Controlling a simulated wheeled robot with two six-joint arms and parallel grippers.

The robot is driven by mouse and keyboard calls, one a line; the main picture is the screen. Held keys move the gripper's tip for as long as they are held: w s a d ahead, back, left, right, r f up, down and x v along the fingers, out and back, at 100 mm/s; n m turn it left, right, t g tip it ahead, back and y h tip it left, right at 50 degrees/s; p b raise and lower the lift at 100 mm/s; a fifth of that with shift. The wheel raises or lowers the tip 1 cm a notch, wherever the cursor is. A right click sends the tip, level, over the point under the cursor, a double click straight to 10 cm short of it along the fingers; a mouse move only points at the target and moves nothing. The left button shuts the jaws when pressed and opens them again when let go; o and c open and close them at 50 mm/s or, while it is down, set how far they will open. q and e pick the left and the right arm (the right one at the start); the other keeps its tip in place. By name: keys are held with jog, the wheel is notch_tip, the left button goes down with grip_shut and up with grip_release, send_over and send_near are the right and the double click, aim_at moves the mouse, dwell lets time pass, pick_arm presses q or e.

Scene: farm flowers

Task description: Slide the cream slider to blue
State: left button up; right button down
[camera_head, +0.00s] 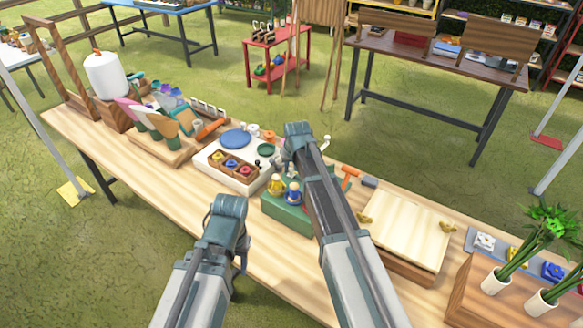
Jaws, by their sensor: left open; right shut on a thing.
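A cream-white board (205,170) lies on the long wooden table, with a blue disc (235,138), a green disc (265,149) and small orange and white parts on it. A wooden tray (229,177) on its front part holds red, blue and yellow round pieces. I cannot clearly pick out the cream slider. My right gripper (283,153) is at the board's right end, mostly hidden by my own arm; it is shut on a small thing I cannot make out. My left gripper (242,258) is open at the table's front edge, partly hidden by its arm.
A green box (286,215) with yellow and blue figures stands right of the board, partly behind my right arm. Further right are an orange-handled hammer (348,177), a pale wooden box (405,228) and potted plants (498,279). Tools on a wooden base (172,153) stand left.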

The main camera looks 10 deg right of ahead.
jog(key=shift+s, duration=0.1)
jog(key=s+d, duration=0.5)
jog(key=shift+w, duration=0.1)
jog(key=c, duration=0.7)
grip_release()
jog(key=shift+r, duration=0.1)
jog(key=p+v, duration=1.2)
jog(key=v, duration=0.1)
jog(key=shift+s+r+p, duration=0.2)
jog(key=shift+r+p, duration=0.05)
jog(key=shift+p, duration=0.15)
